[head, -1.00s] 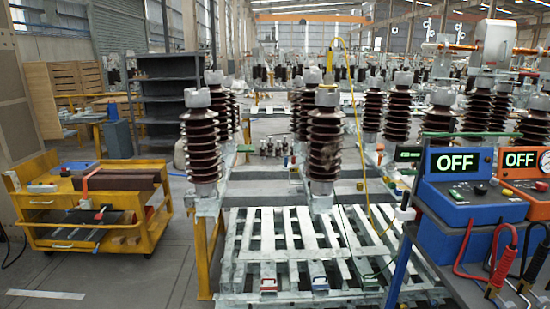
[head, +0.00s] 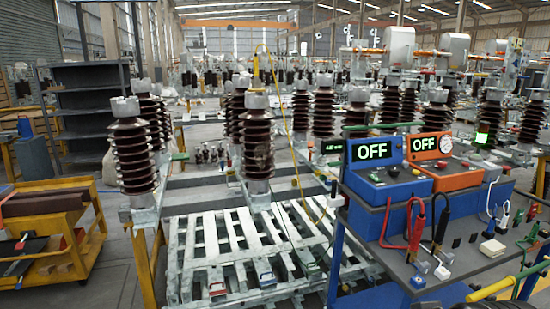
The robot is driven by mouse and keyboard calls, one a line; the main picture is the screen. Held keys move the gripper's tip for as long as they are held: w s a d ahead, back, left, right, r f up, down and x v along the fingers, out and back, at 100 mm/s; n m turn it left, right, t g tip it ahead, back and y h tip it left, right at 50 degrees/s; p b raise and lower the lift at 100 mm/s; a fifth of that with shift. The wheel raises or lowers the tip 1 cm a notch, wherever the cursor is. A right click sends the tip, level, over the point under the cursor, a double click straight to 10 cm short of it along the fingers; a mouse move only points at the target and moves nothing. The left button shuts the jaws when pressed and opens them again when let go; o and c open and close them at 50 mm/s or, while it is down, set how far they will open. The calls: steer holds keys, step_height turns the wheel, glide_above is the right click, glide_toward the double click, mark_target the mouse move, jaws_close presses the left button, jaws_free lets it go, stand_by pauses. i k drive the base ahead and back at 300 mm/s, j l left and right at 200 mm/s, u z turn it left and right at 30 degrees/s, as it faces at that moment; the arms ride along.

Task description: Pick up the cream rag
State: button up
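A small cream, folded-looking item (head: 492,248), which looks like the cream rag, lies on the grey top of the blue cart (head: 455,267) at the right. It lies apart from the red and black probes, near the cart's right part. Nothing is seen holding it. My gripper is not in view.
Two meter boxes reading OFF, one blue (head: 385,185) and one orange (head: 445,170), stand at the back of the cart. Red and black probe leads (head: 416,225) hang in front. White metal pallets (head: 235,245) and tall brown insulators (head: 258,145) stand to the left. A yellow tool cart (head: 60,240) is far left.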

mark_target(493, 249)
steer(key=i+z, duration=0.1)
steer(key=z, duration=0.65)
steer(key=i+l+z, duration=0.1)
steer(key=i+z, duration=0.3)
steer(key=i+j+z, duration=0.1)
steer(key=i+z, duration=0.35)
steer(key=i+j, duration=0.1)
steer(key=i, duration=0.2)
steer(key=i+j, duration=0.1)
steer(key=i, duration=0.2)
